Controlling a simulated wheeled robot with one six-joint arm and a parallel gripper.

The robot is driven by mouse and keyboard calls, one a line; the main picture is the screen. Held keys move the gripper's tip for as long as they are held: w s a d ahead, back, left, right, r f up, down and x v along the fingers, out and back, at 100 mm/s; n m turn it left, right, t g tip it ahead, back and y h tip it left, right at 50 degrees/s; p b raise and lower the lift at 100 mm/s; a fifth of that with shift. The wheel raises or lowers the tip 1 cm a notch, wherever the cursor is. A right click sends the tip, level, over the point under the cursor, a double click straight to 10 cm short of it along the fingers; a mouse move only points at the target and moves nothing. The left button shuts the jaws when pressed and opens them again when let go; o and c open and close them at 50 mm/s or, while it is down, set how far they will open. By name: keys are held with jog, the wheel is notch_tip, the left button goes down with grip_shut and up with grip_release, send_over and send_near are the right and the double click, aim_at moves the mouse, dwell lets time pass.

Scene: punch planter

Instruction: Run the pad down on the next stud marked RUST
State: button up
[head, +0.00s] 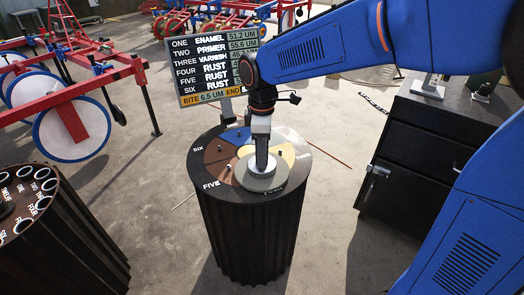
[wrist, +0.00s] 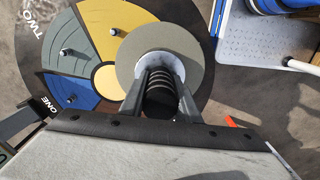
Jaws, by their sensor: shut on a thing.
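My gripper (head: 262,160) is shut on the black ribbed handle (wrist: 160,95) of a round grey pad. The pad (head: 260,181) has a white hub and looks level, over the front part of the drum top beside FIVE. In the wrist view the pad (wrist: 191,58) hides that part of the disc; whether it touches a stud cannot be told. The drum top (head: 306,173) has coloured sectors with small studs, including a brown sector (head: 217,163) by FIVE and SIX. The wrist view shows studs near ONE (wrist: 71,98) and TWO (wrist: 64,53). The sign (head: 190,87) lists FOUR, FIVE and SIX as RUST.
A second dark drum (head: 55,225) with numbered round holes stands at the left. A dark cabinet (head: 415,145) stands at the right. Red farm frames with discs (head: 72,130) stand behind left. Concrete floor between the drums is clear.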

jog(key=shift+f, duration=0.25)
jog(key=shift+r, duration=0.1)
jog(key=shift+r, duration=2.4)
